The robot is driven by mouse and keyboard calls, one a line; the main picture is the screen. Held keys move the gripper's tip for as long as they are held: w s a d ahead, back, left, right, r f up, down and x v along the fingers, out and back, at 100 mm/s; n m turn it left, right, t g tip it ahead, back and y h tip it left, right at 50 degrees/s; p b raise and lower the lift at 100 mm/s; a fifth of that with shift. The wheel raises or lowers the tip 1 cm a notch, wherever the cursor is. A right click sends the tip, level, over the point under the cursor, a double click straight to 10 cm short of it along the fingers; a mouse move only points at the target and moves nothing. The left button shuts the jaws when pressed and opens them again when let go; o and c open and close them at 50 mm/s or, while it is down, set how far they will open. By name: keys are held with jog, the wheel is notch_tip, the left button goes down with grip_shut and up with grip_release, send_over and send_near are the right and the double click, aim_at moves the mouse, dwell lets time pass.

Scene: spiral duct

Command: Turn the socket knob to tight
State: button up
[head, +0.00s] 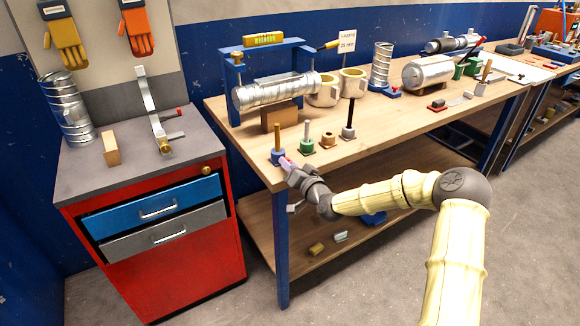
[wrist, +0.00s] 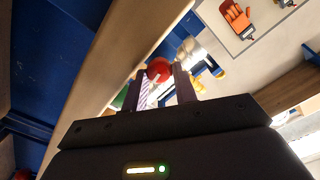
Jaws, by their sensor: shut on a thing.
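The red socket knob (wrist: 158,68) shows in the wrist view between the two fingertips of my gripper (wrist: 163,82). My gripper is shut on it. In the head view my gripper (head: 287,164) reaches the near left corner of the workbench, at a blue socket (head: 277,158) with a brown peg standing in it. A little red shows at the fingertips there, but the fingers hide most of the knob. I cannot tell its turn angle or any mark for tight.
The workbench (head: 400,125) carries a green socket (head: 307,146), a black post (head: 348,131) and a spiral duct (head: 275,93) under a blue frame (head: 231,90). A red drawer cabinet (head: 180,270) stands left. Open floor lies in front.

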jog(key=o, duration=1)
jog(key=shift+f, duration=0.1)
